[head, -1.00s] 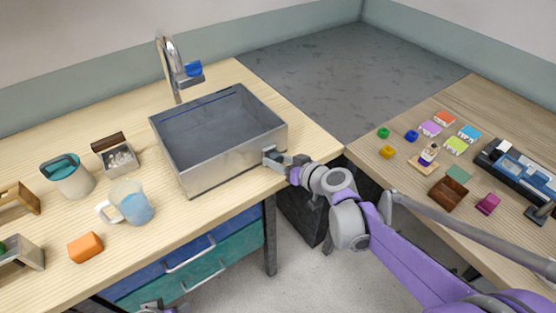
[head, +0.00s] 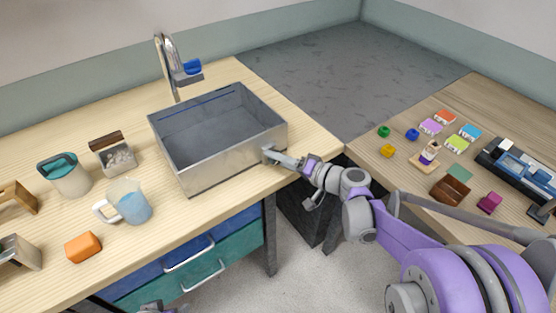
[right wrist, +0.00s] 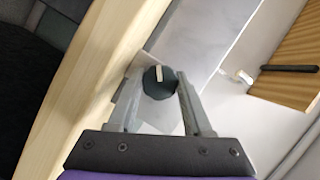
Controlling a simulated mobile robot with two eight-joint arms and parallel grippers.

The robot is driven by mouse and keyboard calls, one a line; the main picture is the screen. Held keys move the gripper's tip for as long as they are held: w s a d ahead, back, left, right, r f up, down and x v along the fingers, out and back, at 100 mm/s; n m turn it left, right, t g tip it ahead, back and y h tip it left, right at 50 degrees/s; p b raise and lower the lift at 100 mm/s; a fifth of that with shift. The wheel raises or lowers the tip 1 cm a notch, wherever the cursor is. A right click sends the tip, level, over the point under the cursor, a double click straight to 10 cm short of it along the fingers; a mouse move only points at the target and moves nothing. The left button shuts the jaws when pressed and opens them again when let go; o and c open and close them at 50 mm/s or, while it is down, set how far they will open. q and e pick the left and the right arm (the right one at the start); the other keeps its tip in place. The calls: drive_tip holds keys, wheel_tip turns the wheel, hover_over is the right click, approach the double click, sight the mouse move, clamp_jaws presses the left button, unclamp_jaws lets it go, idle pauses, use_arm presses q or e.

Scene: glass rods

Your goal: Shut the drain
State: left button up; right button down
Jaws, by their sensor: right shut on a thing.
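The grey metal sink (head: 225,168) stands on the wooden counter. A dark round knob with a pale mark (right wrist: 158,78) is on its outer side, seen in the right wrist view. My right gripper (right wrist: 157,86) is shut on this knob, with one finger on each side. In the head view my right gripper (head: 270,155) meets the sink's right front side and hides the knob. The inside of the sink looks empty; I cannot make out the drain's state. A small part of my left gripper (head: 156,307) shows at the bottom edge, and its jaws cannot be made out.
A faucet (head: 172,68) stands behind the sink. A glass pitcher (head: 128,202), a teal-topped canister (head: 65,175), a box of pale pieces (head: 114,155) and an orange block (head: 83,247) are left of it. The right table (head: 400,183) holds several small items.

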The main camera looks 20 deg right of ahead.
drive_tip(key=m, duration=0.1)
drive_tip(key=m+y+b, duration=0.1)
drive_tip(key=m, duration=0.1)
drive_tip(key=shift+f+m+t+y, duration=0.15)
drive_tip(key=shift+m+t+y, duration=0.15)
drive_tip(key=shift+t, duration=0.1)
drive_tip(key=shift+m+t+y+b, duration=0.45)
drive_tip(key=shift+m+b, duration=0.35)
drive_tip(key=shift+m, duration=0.7)
drive_tip(key=shift+c, duration=1.6)
unclamp_jaws()
